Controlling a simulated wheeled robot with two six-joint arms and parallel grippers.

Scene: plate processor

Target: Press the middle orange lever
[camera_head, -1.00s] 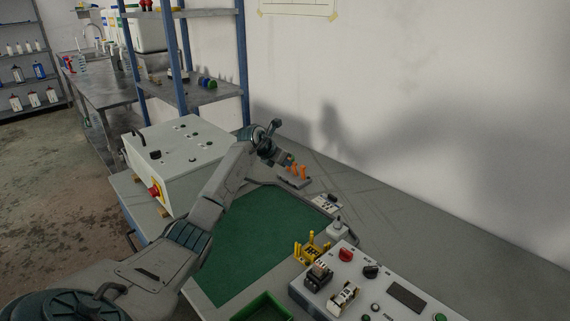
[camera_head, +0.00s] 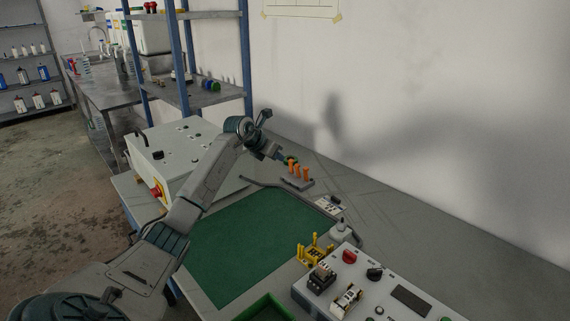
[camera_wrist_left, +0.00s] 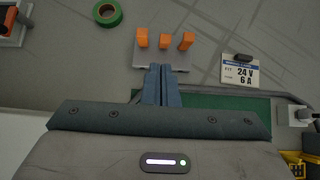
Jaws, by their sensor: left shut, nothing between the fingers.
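Three orange levers stand in a row on a small grey base (camera_head: 299,183) at the back of the bench. The middle orange lever (camera_head: 298,170) also shows in the left wrist view (camera_wrist_left: 164,41), between the left lever (camera_wrist_left: 142,37) and the right lever (camera_wrist_left: 186,41). My left gripper (camera_head: 284,159) is shut and empty, just left of the levers in the head view. In the left wrist view its fingertips (camera_wrist_left: 162,68) overlap the near edge of the base, in line with the middle lever. I cannot tell whether they touch anything. My right gripper is not in view.
A green tape roll (camera_wrist_left: 108,13) lies beyond the levers at left. A 24 V label card (camera_wrist_left: 239,70) lies to their right. A green mat (camera_head: 250,240) covers the bench front. A grey control box (camera_head: 185,150) stands left, a button panel (camera_head: 390,285) right.

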